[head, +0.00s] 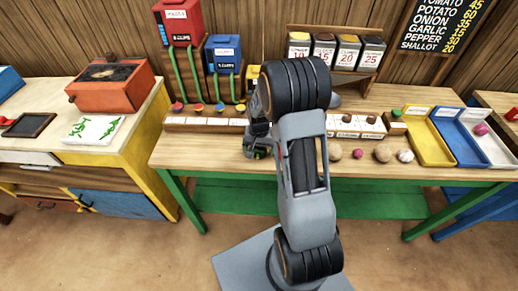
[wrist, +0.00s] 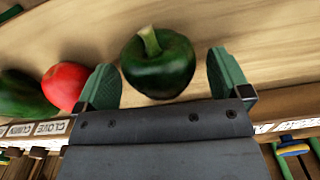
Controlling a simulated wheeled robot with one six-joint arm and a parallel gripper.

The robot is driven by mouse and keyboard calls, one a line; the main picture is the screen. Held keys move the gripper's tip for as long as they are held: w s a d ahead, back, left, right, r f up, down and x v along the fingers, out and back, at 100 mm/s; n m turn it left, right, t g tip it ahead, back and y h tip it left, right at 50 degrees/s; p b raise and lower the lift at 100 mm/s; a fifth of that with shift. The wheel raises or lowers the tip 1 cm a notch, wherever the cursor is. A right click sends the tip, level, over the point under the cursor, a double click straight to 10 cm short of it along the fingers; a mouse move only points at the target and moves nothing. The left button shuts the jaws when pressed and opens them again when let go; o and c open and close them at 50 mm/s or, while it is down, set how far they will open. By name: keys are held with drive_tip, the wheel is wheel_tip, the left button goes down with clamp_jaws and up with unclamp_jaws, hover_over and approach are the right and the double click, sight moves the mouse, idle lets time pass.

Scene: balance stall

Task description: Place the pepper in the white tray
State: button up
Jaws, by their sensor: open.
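A dark green pepper (wrist: 158,68) with a pale green stem sits on the wooden table in the wrist view. My gripper (wrist: 164,75) is open, with one green finger on each side of the pepper; gaps show between the fingers and its skin. In the head view my gripper (head: 257,148) is low over the table, and my arm hides much around it. A little of the green pepper (head: 261,154) shows there. The white tray (head: 503,158) is at the table's right end and holds a pink-purple round item (head: 480,129).
A red tomato (wrist: 65,84) and a green vegetable (wrist: 22,94) lie left of the pepper in the wrist view. Several round vegetables, such as a brown one (head: 382,155), stand right of my arm. A yellow tray (head: 432,152) and blue tray (head: 463,152) adjoin the white one.

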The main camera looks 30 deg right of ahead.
drive_tip(key=shift+c, duration=0.3)
drive_tip(key=c, duration=1)
drive_tip(key=shift+o, duration=0.2)
